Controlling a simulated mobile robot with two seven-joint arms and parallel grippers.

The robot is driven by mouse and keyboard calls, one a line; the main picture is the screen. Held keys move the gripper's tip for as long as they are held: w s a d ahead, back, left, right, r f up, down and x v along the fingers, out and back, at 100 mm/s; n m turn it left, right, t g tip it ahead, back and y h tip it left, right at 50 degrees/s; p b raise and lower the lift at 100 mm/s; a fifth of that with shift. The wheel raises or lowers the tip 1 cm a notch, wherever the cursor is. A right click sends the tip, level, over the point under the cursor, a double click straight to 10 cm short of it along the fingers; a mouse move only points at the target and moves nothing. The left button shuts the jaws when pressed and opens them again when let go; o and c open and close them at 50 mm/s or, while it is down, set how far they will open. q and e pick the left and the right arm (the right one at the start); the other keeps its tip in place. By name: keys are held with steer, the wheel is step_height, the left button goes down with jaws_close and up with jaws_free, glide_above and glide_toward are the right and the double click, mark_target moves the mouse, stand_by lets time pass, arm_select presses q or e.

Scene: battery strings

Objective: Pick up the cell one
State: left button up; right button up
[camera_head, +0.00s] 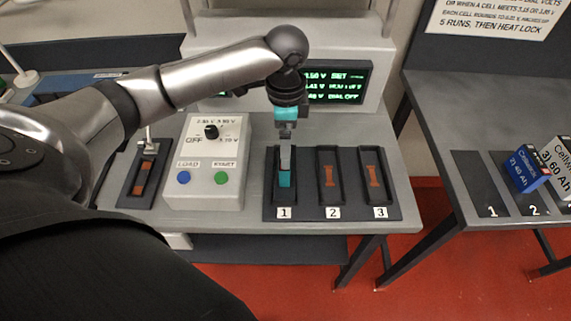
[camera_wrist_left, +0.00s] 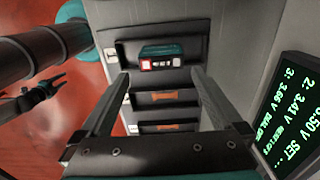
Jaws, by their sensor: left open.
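Cell one (camera_head: 285,179) sits upright in the tray slot labelled 1, showing teal below my gripper in the head view. In the left wrist view, its teal top (camera_wrist_left: 160,50) and pale end with terminals and a red patch show beyond the fingers. My left gripper (camera_head: 286,150) points down above this slot. Its fingers are apart, one on each side of the cell's line in the left wrist view (camera_wrist_left: 158,82); I see no grip on it. A small dark claw-like part (camera_wrist_left: 52,84) at that view's left edge looks like my right gripper; its jaw state is unclear.
Slots 2 (camera_head: 329,178) and 3 (camera_head: 375,178) are empty. A tester box (camera_head: 208,160) with a dial and two buttons stands left of the tray, before a display (camera_head: 338,83). The right table (camera_head: 460,120) holds blue (camera_head: 526,170) and white (camera_head: 560,160) cells.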

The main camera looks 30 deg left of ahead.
mark_target(284, 175)
arm_select(q)
step_height(284, 175, down, 4)
steer(key=shift+f, duration=0.1)
steer(key=shift+a+f+b, duration=0.15)
steer(key=shift+f+b, duration=0.55)
steer(key=shift+f, duration=2)
steer(key=c, duration=1.3)
steer(key=shift+r, duration=0.1)
steer(key=shift+c, duration=0.5)
steer(key=shift+r, duration=0.1)
